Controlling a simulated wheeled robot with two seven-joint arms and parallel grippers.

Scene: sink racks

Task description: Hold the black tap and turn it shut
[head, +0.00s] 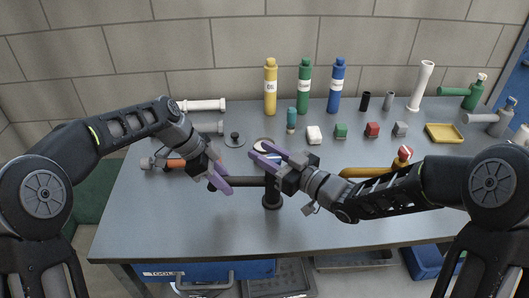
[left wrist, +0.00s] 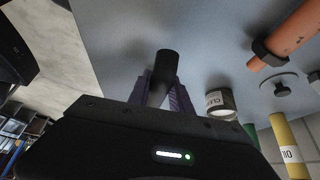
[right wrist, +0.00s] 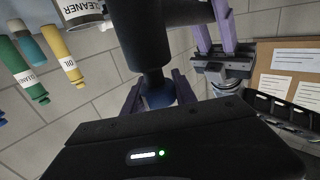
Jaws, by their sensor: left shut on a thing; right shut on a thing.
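The black tap (head: 249,182) lies as a horizontal pipe above the middle front of the table, with a round black foot (head: 271,204) at its right end. My left gripper (head: 222,178) is shut on the pipe's left end; the left wrist view shows the black pipe end (left wrist: 167,65) between its fingers. My right gripper (head: 264,154) is at the tap's far right end. In the right wrist view its fingers are shut on a dark blue handle (right wrist: 158,96) on the black tap body (right wrist: 143,40). The handle is mostly hidden in the head view.
A round cleaner can (right wrist: 80,12) stands close behind the tap. An orange pipe (head: 172,163) lies left, and a yellow pipe with a red valve (head: 403,155) lies right. Yellow (head: 270,88), green (head: 304,88) and blue (head: 337,86) bottles stand at the back. The front table strip is clear.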

